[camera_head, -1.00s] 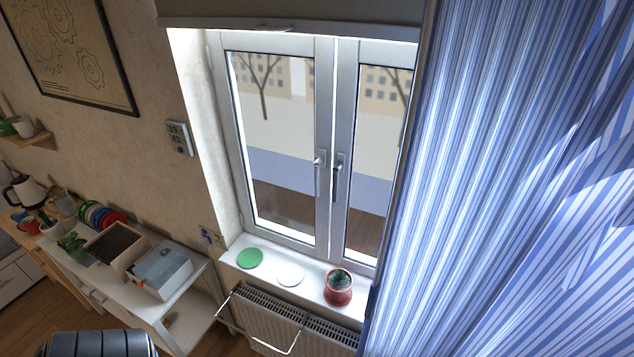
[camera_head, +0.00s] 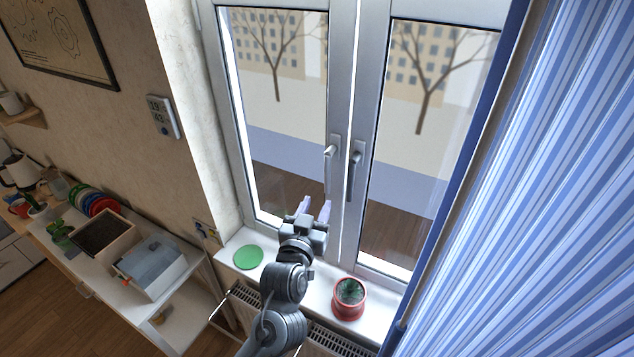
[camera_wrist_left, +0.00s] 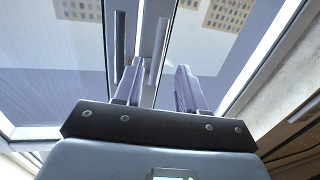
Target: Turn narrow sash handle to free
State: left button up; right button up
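The white window has two glazed sashes meeting at a middle post. The left sash (camera_head: 223,90) has a pale lever handle (camera_head: 328,167) pointing down. The right sash (camera_head: 370,80) has a darker lever handle (camera_head: 354,172), also pointing down. I cannot tell surely which sash is narrower, as the curtain hides the right edge. My right gripper is not in view.
A blue striped curtain (camera_head: 560,190) hangs at the right. A red plant pot (camera_head: 348,306) and a green disc (camera_head: 248,257) sit on the sill (camera_head: 318,292) near my left arm. A radiator (camera_head: 325,342) is below. A bench with boxes (camera_head: 150,268) stands at left.

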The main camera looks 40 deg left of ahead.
aim_at(327, 182)
pick_arm(q)
jog(key=p+x, duration=0.2)
jog(key=x, duration=0.7)
jog(key=shift+w+a+r, duration=0.1)
jog(key=shift+r, duration=0.05)
jog(key=shift+w+a, duration=0.25)
jog(key=shift+w, duration=0.35)
grip_shut()
